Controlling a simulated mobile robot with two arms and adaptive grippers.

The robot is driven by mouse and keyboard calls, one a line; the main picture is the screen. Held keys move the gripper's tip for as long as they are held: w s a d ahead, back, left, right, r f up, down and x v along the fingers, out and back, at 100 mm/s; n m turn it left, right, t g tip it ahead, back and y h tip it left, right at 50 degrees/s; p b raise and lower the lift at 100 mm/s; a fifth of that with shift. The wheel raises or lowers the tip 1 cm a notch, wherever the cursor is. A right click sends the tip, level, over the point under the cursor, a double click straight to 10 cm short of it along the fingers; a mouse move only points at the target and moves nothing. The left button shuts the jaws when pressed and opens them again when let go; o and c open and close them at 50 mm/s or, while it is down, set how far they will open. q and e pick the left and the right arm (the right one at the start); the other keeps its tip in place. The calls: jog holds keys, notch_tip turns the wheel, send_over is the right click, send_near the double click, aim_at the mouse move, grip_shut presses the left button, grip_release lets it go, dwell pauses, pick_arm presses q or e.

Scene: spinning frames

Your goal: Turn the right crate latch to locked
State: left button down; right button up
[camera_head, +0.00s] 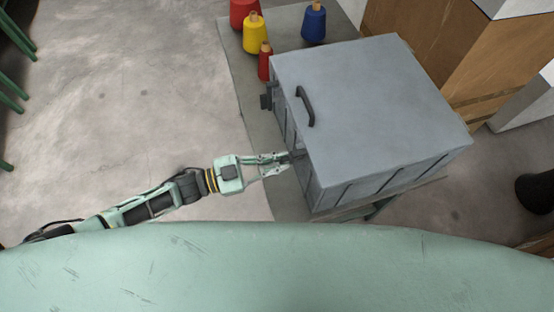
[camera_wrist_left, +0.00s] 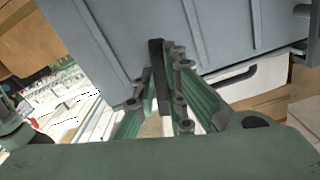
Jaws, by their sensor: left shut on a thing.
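A grey crate (camera_head: 370,95) with a closed lid and a black handle (camera_head: 306,106) stands on a table. A dark latch (camera_head: 266,98) sticks out from its left-facing side, toward the far end. My left gripper (camera_head: 283,161) is at the near end of the same side. In the left wrist view its fingers (camera_wrist_left: 160,95) are shut on a dark upright bar, the right crate latch (camera_wrist_left: 156,58), against the grey crate wall (camera_wrist_left: 105,40). In the head view the gripper mostly hides this latch. My right gripper is not in view.
Red, yellow and blue thread spools (camera_head: 255,33) stand on the table (camera_head: 238,75) beyond the crate. Wooden boxes (camera_head: 440,40) stand behind it. The floor (camera_head: 130,110) left of the table is clear. A white drawer front (camera_wrist_left: 250,80) shows below the crate in the wrist view.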

pick_arm(q)
jog(key=shift+n, duration=1.5)
jog(key=c, duration=1.8)
grip_release()
jog(key=v, duration=1.2)
